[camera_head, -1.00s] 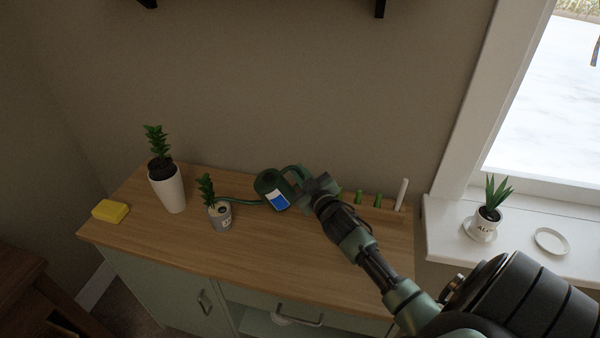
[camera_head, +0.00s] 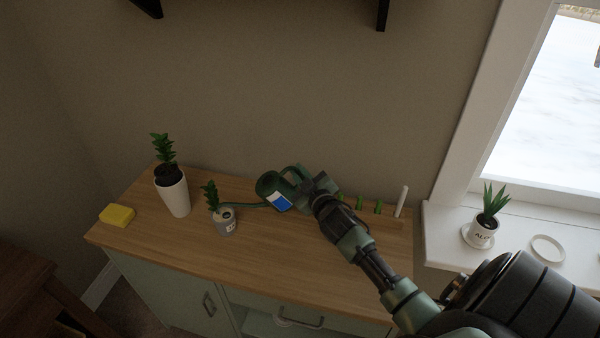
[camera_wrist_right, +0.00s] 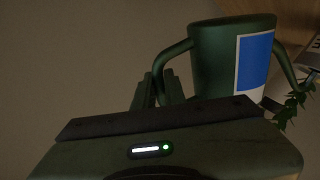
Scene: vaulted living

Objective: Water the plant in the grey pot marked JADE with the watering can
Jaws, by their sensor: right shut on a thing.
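The dark green watering can (camera_head: 268,187), with a blue and white label, is at the back of the wooden cabinet top. My right gripper (camera_head: 304,185) is shut on its handle, on the can's right side. The can also shows in the right wrist view (camera_wrist_right: 216,62), beside the gripper (camera_wrist_right: 160,88). Its thin spout (camera_head: 246,205) reaches left to the small grey pot (camera_head: 227,226), its tip by the plant (camera_head: 211,194). I cannot tell whether water flows. The pot's label is too small to read. My left gripper is not in view.
A tall white pot (camera_head: 175,197) with a plant and a yellow sponge (camera_head: 117,215) stand to the left. Several green items and a white stick (camera_head: 401,201) are at the right. A white potted plant (camera_head: 482,234) and an empty saucer (camera_head: 547,249) sit on the windowsill.

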